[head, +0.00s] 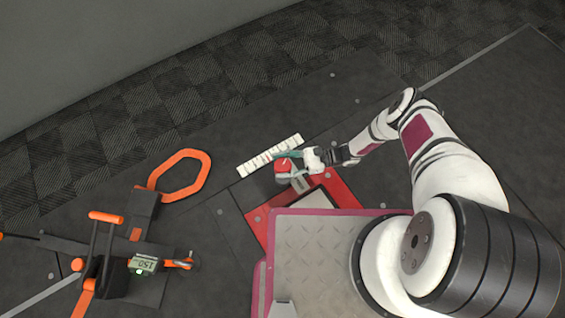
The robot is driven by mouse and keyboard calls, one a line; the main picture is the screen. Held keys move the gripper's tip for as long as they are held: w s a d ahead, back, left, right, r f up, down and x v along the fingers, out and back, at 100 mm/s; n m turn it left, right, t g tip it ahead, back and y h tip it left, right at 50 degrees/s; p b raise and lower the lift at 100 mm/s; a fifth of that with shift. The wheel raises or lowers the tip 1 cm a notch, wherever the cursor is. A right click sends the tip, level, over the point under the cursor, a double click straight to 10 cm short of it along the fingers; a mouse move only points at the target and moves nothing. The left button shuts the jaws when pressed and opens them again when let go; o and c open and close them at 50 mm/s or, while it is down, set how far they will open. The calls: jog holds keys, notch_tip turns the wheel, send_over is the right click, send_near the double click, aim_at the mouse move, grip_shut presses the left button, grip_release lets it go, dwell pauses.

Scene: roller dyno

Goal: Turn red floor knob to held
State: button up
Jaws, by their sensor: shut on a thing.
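The red floor knob (283,165) stands near the middle of the head view, with a small light mark on its top. It sits at the upper left end of a red plate on the floor (258,217). My gripper (289,168) reaches in from the right and is shut on the knob, its teal fingers on either side of it. The fingers and the wrist hide part of the knob's right side and base. The knob's exact angle is too small to read.
A white marked strip (270,155) lies just behind the knob. To the left are an orange loop handle (181,176) and a black-and-orange device with a green-lit display (143,265). Dark floor panels behind the strip are clear.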

jog(key=shift+s+n+g+h, duration=0.15)
jog(key=shift+n+g+h, duration=0.45)
jog(key=shift+n+g, duration=1.15)
jog(key=shift+m+g, duration=0.25)
jog(key=shift+g, duration=0.2)
jog(key=o, duration=1.2)
jog(key=shift+d, duration=0.1)
jog(key=v, duration=0.7)
jog(key=shift+d+r, duration=0.15)
jog(key=shift+r, duration=0.05)
